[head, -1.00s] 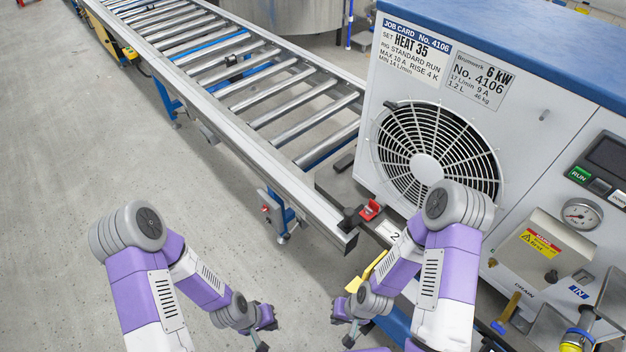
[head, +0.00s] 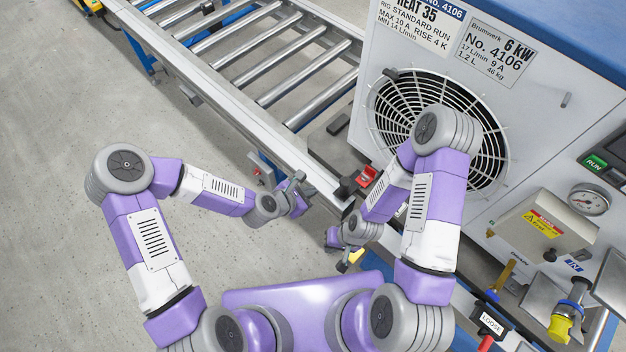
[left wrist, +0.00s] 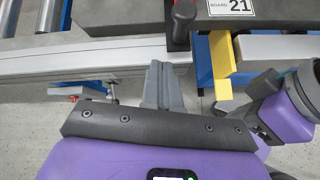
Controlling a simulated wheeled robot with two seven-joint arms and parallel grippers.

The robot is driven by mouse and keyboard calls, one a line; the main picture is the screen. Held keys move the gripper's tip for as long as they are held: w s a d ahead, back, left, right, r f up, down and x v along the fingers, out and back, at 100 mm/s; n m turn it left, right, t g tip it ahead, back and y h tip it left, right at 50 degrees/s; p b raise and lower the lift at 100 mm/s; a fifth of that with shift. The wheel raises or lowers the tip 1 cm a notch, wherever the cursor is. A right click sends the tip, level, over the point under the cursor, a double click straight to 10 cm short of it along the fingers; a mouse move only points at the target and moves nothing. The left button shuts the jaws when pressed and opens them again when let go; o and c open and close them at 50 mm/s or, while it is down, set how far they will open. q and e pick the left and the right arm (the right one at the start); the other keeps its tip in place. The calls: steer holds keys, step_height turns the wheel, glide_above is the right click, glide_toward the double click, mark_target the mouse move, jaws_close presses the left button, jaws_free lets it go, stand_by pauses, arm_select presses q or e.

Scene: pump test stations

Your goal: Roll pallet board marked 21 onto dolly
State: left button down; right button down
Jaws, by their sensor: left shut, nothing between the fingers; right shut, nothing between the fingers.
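The board marked 21 (left wrist: 120,14) is a dark slab; its white label (left wrist: 238,8) shows at the top of the left wrist view. In the head view a dark part of the board (head: 326,146) shows between the conveyor and the pump rig (head: 520,130), which appears to stand on it. A black upright handle (left wrist: 183,22) is at its edge. My left gripper (head: 298,184) is shut and empty beside the conveyor's end rail; its fingers (left wrist: 163,88) point at the board's edge. My right gripper (head: 342,266) is shut and empty, lower, near the rig's front. I cannot clearly make out the dolly.
The roller conveyor (head: 270,70) runs to the upper left. A red clip (head: 367,176) sits near its end. A yellow bar (left wrist: 221,65) with blue framing stands right of my left fingers. Valves and a LOOSE tag (head: 491,323) are at the lower right. Open floor (head: 60,130) lies left.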

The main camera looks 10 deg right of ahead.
arm_select(q)
steer(key=w+d+f+n+b, duration=0.1)
steer(key=w+d+f+b, duration=0.1)
steer(key=w+d+f+n+b, duration=0.1)
steer(key=w+d+f+b, duration=0.1)
steer(key=d, duration=0.1)
steer(key=w+d+f+b, duration=0.2)
steer(key=d, duration=0.1)
steer(key=shift+w+f+n+t+b, duration=0.3)
steer(key=shift+f+n+t+b, duration=0.05)
steer(key=shift+n+t, duration=0.05)
steer(key=shift+w+d+f+b, duration=0.3)
steer(key=shift+d+f, duration=0.1)
steer(key=shift+f, duration=0.05)
steer(key=shift+s, duration=0.1)
steer(key=shift+s+d, duration=0.55)
steer(key=shift+s, duration=0.15)
